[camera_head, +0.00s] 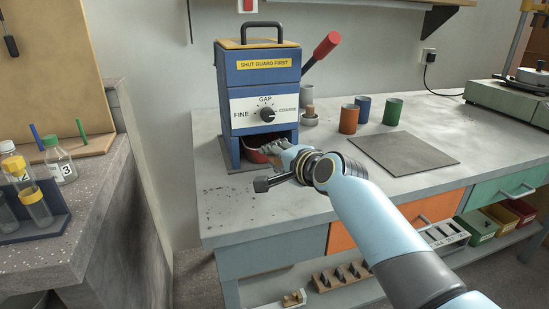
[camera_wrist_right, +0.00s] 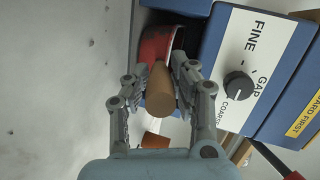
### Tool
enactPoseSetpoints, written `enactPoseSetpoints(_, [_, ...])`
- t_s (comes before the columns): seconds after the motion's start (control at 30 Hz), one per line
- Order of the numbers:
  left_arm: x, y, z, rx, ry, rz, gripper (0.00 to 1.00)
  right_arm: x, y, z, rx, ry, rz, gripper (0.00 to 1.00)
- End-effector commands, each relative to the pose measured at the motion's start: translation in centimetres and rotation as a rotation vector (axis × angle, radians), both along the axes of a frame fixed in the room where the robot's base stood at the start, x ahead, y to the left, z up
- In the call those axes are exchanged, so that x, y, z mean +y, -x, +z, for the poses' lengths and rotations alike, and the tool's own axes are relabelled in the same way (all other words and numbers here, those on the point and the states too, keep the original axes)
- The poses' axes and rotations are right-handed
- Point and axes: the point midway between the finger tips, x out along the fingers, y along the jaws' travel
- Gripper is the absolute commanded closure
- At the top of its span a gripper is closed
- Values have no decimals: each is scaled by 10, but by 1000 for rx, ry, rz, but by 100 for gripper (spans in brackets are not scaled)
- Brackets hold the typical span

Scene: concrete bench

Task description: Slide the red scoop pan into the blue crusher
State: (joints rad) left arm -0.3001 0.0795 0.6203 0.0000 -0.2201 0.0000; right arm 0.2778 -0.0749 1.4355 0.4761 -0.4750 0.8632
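The blue crusher (camera_head: 262,88) stands on the bench with a black top handle, a GAP dial and an open bay at its base. The red scoop pan (camera_head: 257,156) is partly inside that bay, low down; my right gripper hides much of it. In the right wrist view the pan (camera_wrist_right: 156,47) reaches into the bay, its tan handle toward me. My right gripper (camera_head: 282,148) is in front of the bay. Its fingers (camera_wrist_right: 165,76) close in on both sides of the handle and appear to grip it. My left gripper is not in view.
A red-knobbed lever (camera_head: 326,45) sticks out at the crusher's right. Orange (camera_head: 349,119), blue (camera_head: 363,108) and green (camera_head: 393,111) cups stand behind a grey flat plate (camera_head: 405,152). A side counter with bottles (camera_head: 58,160) is at left.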

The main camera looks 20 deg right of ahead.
Motion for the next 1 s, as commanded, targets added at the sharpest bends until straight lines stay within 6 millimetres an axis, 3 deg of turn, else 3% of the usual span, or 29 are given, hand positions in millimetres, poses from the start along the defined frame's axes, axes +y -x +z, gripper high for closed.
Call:
enactPoseSetpoints(0.03, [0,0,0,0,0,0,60,0,0,1,-1,0,0,69])
enactPoseSetpoints(0.2, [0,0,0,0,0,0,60,0,0,1,-1,0,0,50])
enactPoseSetpoints(0.57, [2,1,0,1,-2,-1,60,-2,8,1,0,1,0,50])
enactPoseSetpoints(1.0, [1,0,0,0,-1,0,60,-24,90,28,-1,2,0,50])
